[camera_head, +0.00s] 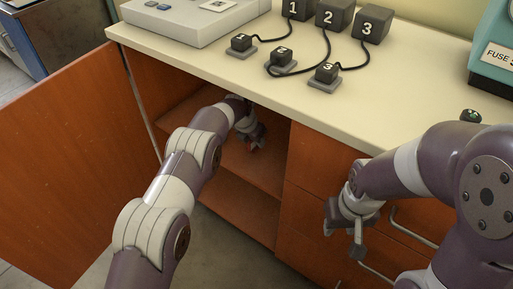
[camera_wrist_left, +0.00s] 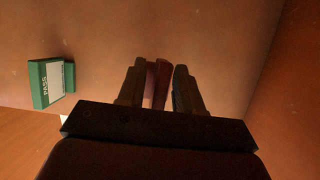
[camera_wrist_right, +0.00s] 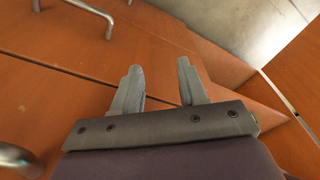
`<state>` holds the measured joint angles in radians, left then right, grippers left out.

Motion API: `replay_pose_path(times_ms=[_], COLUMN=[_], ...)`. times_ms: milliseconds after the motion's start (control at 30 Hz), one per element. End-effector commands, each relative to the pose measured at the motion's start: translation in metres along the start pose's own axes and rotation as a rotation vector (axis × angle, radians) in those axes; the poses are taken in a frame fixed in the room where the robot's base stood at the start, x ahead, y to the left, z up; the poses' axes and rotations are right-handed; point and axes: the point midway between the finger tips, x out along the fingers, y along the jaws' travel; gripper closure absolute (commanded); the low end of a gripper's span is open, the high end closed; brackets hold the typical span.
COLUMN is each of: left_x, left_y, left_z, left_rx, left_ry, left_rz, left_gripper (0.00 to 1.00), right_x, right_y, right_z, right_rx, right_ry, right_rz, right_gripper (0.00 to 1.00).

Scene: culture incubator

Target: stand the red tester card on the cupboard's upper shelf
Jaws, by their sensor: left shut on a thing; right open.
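My left gripper (camera_head: 250,138) reaches into the open cupboard, above its upper shelf (camera_head: 262,172). In the left wrist view the gripper (camera_wrist_left: 160,68) is shut on a dark red, narrow thing, seemingly the red tester card (camera_wrist_left: 158,88), seen nearly edge-on between the fingers. Only a small red bit of the card shows in the head view (camera_head: 254,148). Whether it touches the shelf I cannot tell. My right gripper (camera_head: 343,236) is open and empty in front of the drawers. It also shows open in the right wrist view (camera_wrist_right: 160,70).
A green card marked PASS (camera_wrist_left: 42,84) stands inside the cupboard, left of my left gripper in the left wrist view. The cupboard door (camera_head: 70,150) is swung open at left. The countertop (camera_head: 220,70) overhangs the opening. Drawer handles (camera_head: 412,228) lie near my right gripper.

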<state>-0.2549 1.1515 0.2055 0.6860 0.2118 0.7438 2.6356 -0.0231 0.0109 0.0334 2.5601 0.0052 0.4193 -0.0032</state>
Motion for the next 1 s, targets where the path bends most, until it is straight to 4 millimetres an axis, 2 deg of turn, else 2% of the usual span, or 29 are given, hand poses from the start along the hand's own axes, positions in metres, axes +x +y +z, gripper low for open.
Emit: replay_pose_path(times_ms=[133, 300, 667, 700, 733, 767, 1000], left_x=[0.007, 0.037, 0.038, 0.037, 0.037, 0.037, 0.037], left_y=[0.000, 0.000, 0.000, 0.000, 0.000, 0.000, 0.000], left_z=[0.006, -0.007, -0.008, -0.007, -0.007, -0.007, -0.007], left_rx=[0.000, -0.001, -0.001, -0.001, -0.001, -0.001, -0.001], left_ry=[0.000, 0.001, 0.000, -0.001, 0.000, 0.000, 0.000], left_rz=[0.002, 0.001, 0.001, 0.001, 0.001, 0.001, 0.001], left_gripper=[0.94, 0.94, 0.94, 0.52, 0.42, 0.40, 0.40], right_x=[0.007, 0.023, 0.022, 0.021, 0.021, 0.021, 0.021], right_y=[0.000, 0.000, 0.000, 0.000, 0.000, 0.000, 0.000], right_z=[0.001, 0.003, 0.003, 0.002, 0.002, 0.002, 0.002], right_rx=[0.000, 0.000, 0.000, 0.000, 0.000, 0.000, 0.000], right_ry=[0.001, 0.000, 0.001, 0.000, 0.001, 0.000, 0.000], right_rz=[0.000, 0.000, 0.000, 0.000, 0.000, 0.000, 0.000], right_gripper=[0.57, 0.57, 0.57, 0.57, 0.57, 0.57, 0.57])
